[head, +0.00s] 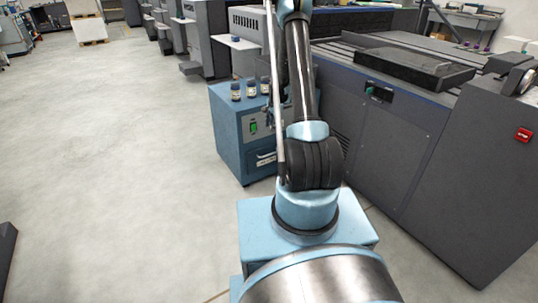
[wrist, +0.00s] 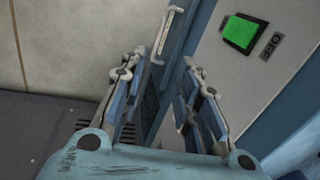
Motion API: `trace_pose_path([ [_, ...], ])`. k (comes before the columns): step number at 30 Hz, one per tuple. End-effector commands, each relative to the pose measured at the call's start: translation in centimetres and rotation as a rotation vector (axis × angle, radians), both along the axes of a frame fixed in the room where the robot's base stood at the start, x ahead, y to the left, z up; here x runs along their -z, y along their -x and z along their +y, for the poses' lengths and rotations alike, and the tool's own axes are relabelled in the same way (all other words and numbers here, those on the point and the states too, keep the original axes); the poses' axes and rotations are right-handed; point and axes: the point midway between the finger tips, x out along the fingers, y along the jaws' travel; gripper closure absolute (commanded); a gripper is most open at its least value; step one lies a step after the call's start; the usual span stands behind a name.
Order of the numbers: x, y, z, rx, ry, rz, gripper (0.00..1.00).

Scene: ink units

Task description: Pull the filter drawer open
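The filter drawer is on the lower front of a blue cabinet (head: 228,125). A pale bar handle (head: 266,156) shows there in the head view, partly hidden by my arm. In the wrist view a pale metal bar handle (wrist: 166,35) with bent ends lies just beyond the fingertips, near the middle top. My gripper (wrist: 161,70) is open, with one finger on each side of the view and nothing between them. The handle looks apart from both fingers. In the head view my arm hides most of the gripper.
A green switch (wrist: 240,33) sits on the cabinet's grey panel, right of the gripper; it also shows in the head view (head: 253,127). Several small bottles (head: 250,88) stand on the cabinet top. A large dark machine (head: 400,140) flanks the right. Open floor (head: 110,170) lies left.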

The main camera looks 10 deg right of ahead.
Motion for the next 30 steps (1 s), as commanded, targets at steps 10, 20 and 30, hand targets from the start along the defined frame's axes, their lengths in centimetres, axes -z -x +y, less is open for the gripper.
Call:
trace_pose_path([
  [10, 5.2, -1.5, -0.2, 0.07, -0.016, 0.006, 0.7],
  [20, 8.0, -2.0, 0.0, 0.071, -0.017, 0.006, 0.7],
  [30, 12.6, -2.8, 0.3, 0.071, -0.016, 0.006, 0.7],
])
